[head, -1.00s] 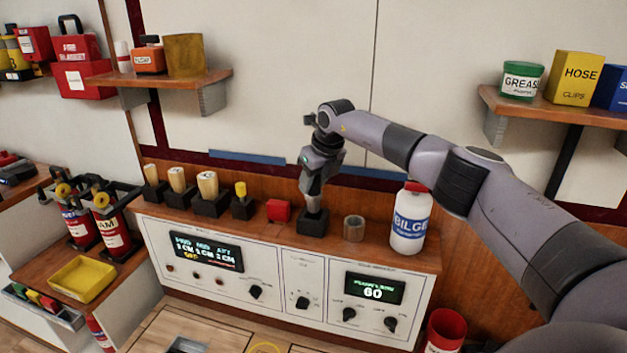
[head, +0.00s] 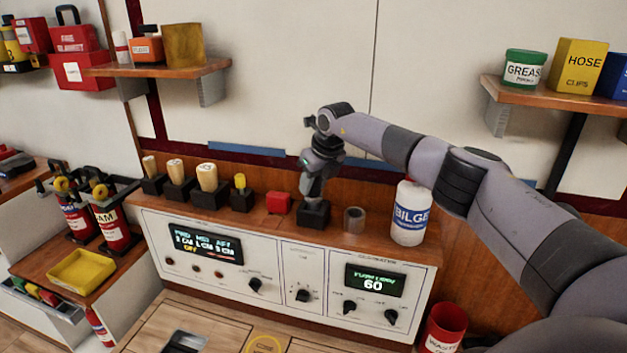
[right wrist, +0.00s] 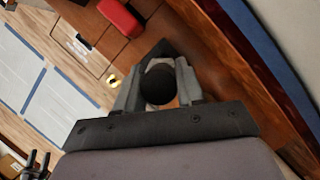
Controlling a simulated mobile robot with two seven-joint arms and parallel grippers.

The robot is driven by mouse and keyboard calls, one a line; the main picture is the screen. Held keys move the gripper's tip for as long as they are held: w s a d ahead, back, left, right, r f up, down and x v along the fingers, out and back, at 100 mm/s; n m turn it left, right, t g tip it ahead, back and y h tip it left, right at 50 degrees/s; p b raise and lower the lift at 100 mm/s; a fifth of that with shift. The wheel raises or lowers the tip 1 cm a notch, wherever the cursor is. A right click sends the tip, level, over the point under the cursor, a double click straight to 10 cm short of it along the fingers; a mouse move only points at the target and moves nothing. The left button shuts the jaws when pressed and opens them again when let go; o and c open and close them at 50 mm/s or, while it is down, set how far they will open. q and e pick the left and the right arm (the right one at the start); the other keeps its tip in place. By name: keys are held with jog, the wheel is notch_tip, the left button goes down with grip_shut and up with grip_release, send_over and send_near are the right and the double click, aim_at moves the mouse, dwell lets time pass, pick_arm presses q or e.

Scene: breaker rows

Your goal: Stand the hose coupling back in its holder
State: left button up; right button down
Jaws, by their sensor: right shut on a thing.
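My right gripper (head: 313,197) points down at a black square holder (head: 314,216) on the console top. In the right wrist view the gripper (right wrist: 160,98) is shut on a dark, round-topped thing (right wrist: 158,82), which I take to be the hose coupling. The fingers flank it left and right. Part of the black holder (right wrist: 168,49) shows just past it. The fingers hide most of the coupling, so I cannot tell how deep it sits in the holder.
Left of the holder stand a red block (head: 279,202), a yellow-topped piece (head: 240,182) and several wooden plugs in black holders (head: 210,197). Right of it are a grey-brown ring (head: 354,220) and a white bilge bottle (head: 411,214). A red bin (head: 444,330) stands below.

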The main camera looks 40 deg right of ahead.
jog(key=shift+f+b, duration=0.6)
jog(key=shift+f, duration=0.6)
jog(key=c, duration=0.6)
grip_release()
jog(key=shift+v, duration=3.65)
jog(key=shift+f, duration=0.1)
